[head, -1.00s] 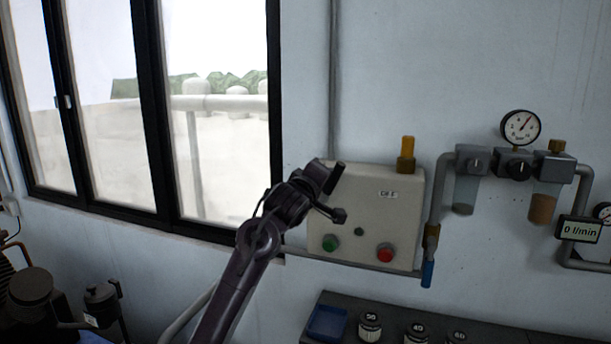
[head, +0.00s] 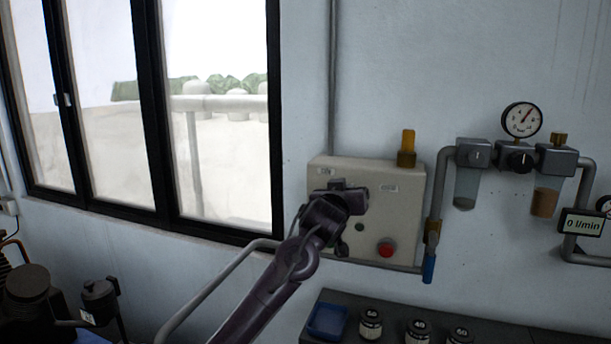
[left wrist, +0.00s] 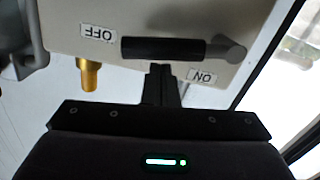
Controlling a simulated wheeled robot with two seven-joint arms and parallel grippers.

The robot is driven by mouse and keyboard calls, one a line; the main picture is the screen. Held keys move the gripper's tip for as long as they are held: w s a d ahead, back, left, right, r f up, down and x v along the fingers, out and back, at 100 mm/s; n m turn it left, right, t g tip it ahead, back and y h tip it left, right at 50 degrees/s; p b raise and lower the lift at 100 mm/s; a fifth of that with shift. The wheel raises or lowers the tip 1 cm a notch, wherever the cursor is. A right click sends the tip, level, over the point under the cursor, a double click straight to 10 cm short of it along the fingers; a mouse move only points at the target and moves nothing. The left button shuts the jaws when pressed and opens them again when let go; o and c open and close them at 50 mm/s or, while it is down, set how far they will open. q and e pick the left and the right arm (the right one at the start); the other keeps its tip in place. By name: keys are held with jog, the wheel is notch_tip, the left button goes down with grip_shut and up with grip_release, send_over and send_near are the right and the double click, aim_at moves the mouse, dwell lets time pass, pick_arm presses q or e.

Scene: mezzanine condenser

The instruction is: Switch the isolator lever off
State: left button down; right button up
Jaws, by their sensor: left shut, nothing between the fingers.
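The isolator box (head: 408,215) is a beige panel on the wall, with an ON label (head: 325,171) at its upper left and an OFF label (head: 388,188) at right. In the left wrist view, upside down, the black lever handle (left wrist: 165,48) extends sideways from its grey pivot (left wrist: 234,50), pointing to the side of the OFF label (left wrist: 98,33) and away from the ON label (left wrist: 202,76). My left gripper (head: 345,188) is in front of the box; its shut, empty fingertips (left wrist: 160,72) are right at the handle's upper side. Whether they touch cannot be told. My right gripper is out of view.
A red button (head: 386,248) is low on the box. A brass-yellow fitting (head: 407,148) stands on top. Pipes, a gauge (head: 522,119) and filter units (head: 508,157) are at right. A window is at left; a dark bench with a blue tray (head: 327,321) is below.

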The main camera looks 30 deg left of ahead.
pick_arm(q)
jog(key=shift+w+d+f+m+b, duration=0.15)
jog(key=shift+f+m+b, duration=0.1)
jog(key=shift+f, duration=0.15)
jog(key=shift+s+d+f+m+b, duration=0.15)
jog(key=shift+f+m, duration=0.1)
jog(key=shift+f, duration=0.15)
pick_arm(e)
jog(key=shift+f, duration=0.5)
pick_arm(q)
jog(key=shift+w+f, duration=0.1)
